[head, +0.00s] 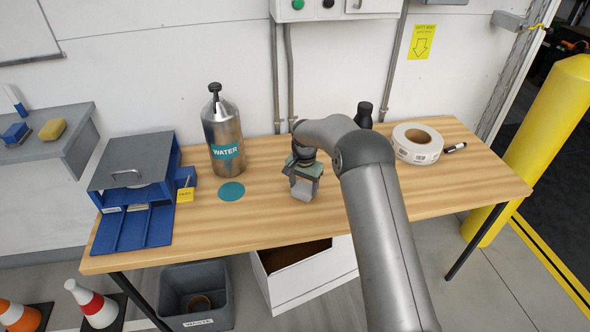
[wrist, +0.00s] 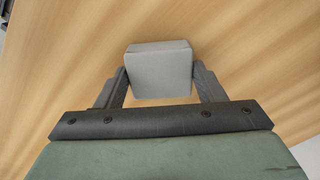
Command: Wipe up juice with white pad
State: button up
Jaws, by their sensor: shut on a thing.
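My gripper (head: 302,181) is over the middle of the wooden table (head: 270,220), pointing down. It is shut on a pale grey-white block-like pad (head: 303,191). In the wrist view the pad (wrist: 159,70) sits between the two dark fingers of my gripper (wrist: 160,82), with bare wood around it. I cannot tell whether the pad touches the table. No juice shows on the visible part of the table; my arm covers some of it.
A steel WATER bottle (head: 223,137) stands left of my gripper, with a teal disc (head: 231,191) before it. A blue organiser (head: 140,187) is at the left end. A label roll (head: 417,144) and a marker (head: 455,147) lie at the right. A grey bin (head: 196,297) and white box (head: 308,275) are below.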

jog(key=shift+s+a+r, duration=0.1)
jog(key=shift+a+r, duration=0.05)
jog(key=shift+a, duration=0.2)
jog(key=shift+r+p, duration=1.8)
jog(key=shift+r, duration=2.15)
